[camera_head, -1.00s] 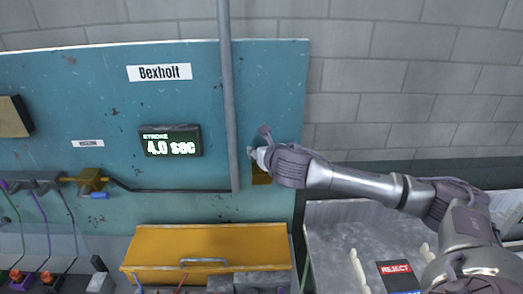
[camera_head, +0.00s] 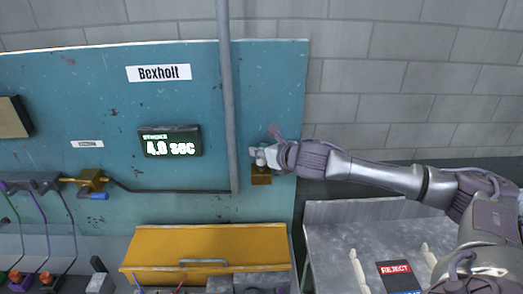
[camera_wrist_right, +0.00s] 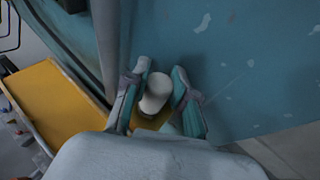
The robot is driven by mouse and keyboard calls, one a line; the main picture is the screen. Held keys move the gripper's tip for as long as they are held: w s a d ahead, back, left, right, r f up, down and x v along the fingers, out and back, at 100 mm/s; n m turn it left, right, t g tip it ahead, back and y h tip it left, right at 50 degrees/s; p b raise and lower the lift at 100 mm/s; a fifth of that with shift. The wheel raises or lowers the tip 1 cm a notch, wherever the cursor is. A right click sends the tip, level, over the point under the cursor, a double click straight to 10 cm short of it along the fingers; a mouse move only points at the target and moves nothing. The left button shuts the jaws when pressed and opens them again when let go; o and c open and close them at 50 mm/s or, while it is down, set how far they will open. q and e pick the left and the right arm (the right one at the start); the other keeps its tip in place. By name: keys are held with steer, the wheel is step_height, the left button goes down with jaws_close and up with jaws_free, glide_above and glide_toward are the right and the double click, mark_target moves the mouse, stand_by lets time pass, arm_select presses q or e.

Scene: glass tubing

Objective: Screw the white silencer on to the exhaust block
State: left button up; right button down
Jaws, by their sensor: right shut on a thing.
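The exhaust block (camera_head: 261,178) is a small brass-coloured block on the teal panel, right of the grey vertical pipe. The white silencer (camera_head: 261,161) is upright at the top of the block. My right gripper (camera_head: 267,152) comes in from the right and is shut on the silencer. In the right wrist view the silencer (camera_wrist_right: 155,92) shows as a white rounded cylinder between the two fingers (camera_wrist_right: 158,98), with part of the block (camera_wrist_right: 148,121) beyond it. The joint between silencer and block is too small to judge. My left gripper is not in view.
The grey pipe (camera_head: 227,110) runs vertically close left of the block. A yellow box (camera_head: 160,245) with a handle sits below. A display (camera_head: 171,141) reads 4.0 sec. A grey metal tray (camera_head: 330,215) with a REJECT label (camera_head: 395,268) is at lower right.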

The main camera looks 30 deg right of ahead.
steer(key=shift+a+f+m+h, duration=0.15)
steer(key=shift+m+h, duration=0.45)
steer(key=shift+h, duration=0.1)
steer(key=shift+m+h, duration=0.5)
steer(key=shift+h, duration=0.1)
steer(key=m+g+h, duration=0.1)
steer(key=m+h, duration=0.2)
steer(key=shift+m+g+h, duration=0.7)
steer(key=shift+m+h, duration=0.2)
steer(key=shift+h, duration=0.1)
steer(key=c, duration=0.9)
jaws_free()
steer(key=shift+c, duration=0.2)
steer(key=shift+d, duration=0.2)
